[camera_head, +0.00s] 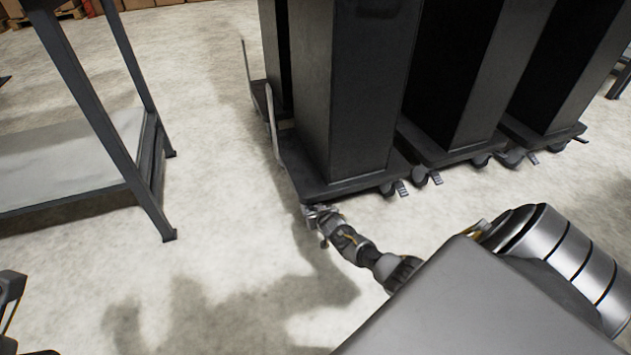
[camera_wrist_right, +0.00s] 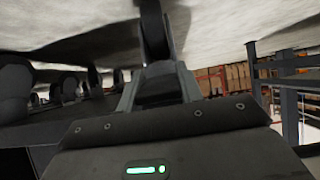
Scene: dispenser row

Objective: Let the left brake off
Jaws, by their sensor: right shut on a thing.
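The nearest dispenser (camera_head: 340,95) is a tall dark column on a flat wheeled base (camera_head: 345,184). My right gripper (camera_head: 318,212) is low at the base's front left corner. It is shut on a dark part there, which seems to be the left brake pedal (camera_wrist_right: 160,88), seen between the fingers in the right wrist view. A dark caster wheel (camera_wrist_right: 155,30) is just beyond it. In the head view my gripper hides this pedal, so its angle cannot be told. The right brake pedal (camera_head: 402,188) shows at the other front corner. A dark part of my left gripper (camera_head: 10,290) shows at the left edge, its fingers unclear.
More dispensers (camera_head: 465,75) stand close to the right on similar wheeled bases. A pale upright handle (camera_head: 272,122) rises at the nearest base's left side. A metal-framed table (camera_head: 85,100) stands at the left. Floor (camera_head: 220,220) is clear between the table and the dispensers.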

